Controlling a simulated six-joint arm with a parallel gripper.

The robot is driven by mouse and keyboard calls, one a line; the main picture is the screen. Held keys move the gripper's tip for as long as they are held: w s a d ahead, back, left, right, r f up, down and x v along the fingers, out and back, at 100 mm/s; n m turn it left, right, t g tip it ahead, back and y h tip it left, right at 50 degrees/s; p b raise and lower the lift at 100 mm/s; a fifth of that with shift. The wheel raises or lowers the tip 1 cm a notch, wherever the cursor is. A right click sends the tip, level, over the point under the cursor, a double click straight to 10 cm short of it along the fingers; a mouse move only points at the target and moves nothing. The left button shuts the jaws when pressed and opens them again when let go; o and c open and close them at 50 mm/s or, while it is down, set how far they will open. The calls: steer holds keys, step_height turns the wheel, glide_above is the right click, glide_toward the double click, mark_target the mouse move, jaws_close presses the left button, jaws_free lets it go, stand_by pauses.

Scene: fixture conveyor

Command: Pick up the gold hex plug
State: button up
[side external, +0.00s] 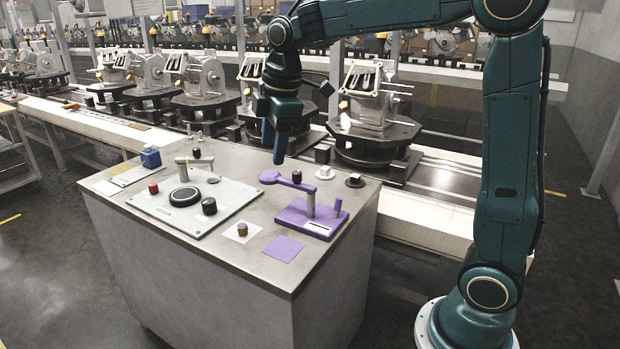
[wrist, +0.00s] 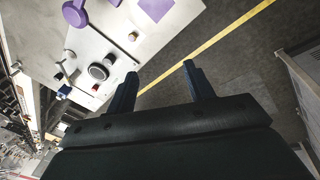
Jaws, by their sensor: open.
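The gold hex plug (side external: 242,229) is a small gold-brown piece with a dark top. It stands on a white square near the front edge of the grey worktop (side external: 235,160). It also shows small in the wrist view (wrist: 133,36), beyond the fingertips at upper left. My gripper (side external: 280,155) hangs above the back part of the worktop, well apart from the plug. In the wrist view my two gripper fingers (wrist: 160,71) are spread, with nothing between them but floor.
A purple fixture (side external: 308,217) with an arm stands right of the plug, and a purple square (side external: 283,248) lies nearby. A light panel with a black dial (side external: 184,197) and knobs lies left. A blue block (side external: 150,158) sits at far left. The conveyor (side external: 430,210) runs behind.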

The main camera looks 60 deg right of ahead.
steer(key=w+d+f+n+g, duration=0.1)
steer(key=w+d+f+n, duration=0.1)
steer(key=w+f+n, duration=0.5)
steer(key=n+g, duration=0.2)
glide_above(242, 225)
step_height(242, 225, down, 8)
steer(key=shift+s+f, duration=0.1)
steer(key=shift+f, duration=0.05)
steer(key=shift+f, duration=4.2)
steer(key=shift+f, duration=2.55)
steer(key=c, duration=1.1)
